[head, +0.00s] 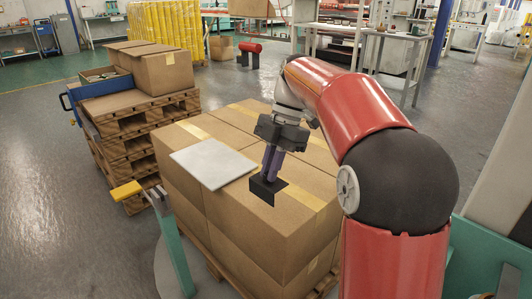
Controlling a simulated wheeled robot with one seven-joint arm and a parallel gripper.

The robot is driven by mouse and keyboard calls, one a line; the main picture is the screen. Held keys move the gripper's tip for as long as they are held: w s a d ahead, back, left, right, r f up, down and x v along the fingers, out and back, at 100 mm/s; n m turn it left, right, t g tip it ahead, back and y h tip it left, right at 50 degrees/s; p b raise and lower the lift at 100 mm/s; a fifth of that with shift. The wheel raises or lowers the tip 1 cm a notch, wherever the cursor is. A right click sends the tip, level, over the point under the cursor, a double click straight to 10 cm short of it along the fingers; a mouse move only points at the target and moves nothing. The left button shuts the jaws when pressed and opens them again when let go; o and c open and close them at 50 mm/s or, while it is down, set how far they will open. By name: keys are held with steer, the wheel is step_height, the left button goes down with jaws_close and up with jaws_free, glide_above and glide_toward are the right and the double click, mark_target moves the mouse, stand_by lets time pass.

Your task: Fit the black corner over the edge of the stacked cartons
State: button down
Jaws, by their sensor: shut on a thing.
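The stacked cartons (240,225) stand on a wooden pallet in the middle of the head view, brown with yellowish tape along the top seams. The black corner (263,190) is a small dark angled piece at the tips of my gripper (269,172). My gripper points down over the top of the stack with its purple fingers shut on the black corner. The corner shows over the carton top, in from the front edge. I cannot tell whether it touches the carton. The finger ends partly hide it.
A white flat sheet (213,163) lies on the stack, left of my gripper. Stacked pallets (140,130) with cartons and a blue tool stand behind left. Grey floor (60,200) is open at the left.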

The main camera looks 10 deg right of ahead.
steer(key=shift+w, duration=0.45)
steer(key=shift+f, duration=0.65)
steer(key=shift+f+b, duration=1.5)
steer(key=shift+f, duration=0.95)
steer(key=shift+d, duration=0.1)
steer(key=shift+f+b, duration=1.05)
steer(key=shift+f, duration=0.75)
steer(key=shift+f+b, duration=0.4)
steer(key=shift+f, duration=0.25)
steer(key=c, duration=1)
jaws_free()
steer(key=shift+c, duration=0.2)
steer(key=shift+r, duration=0.1)
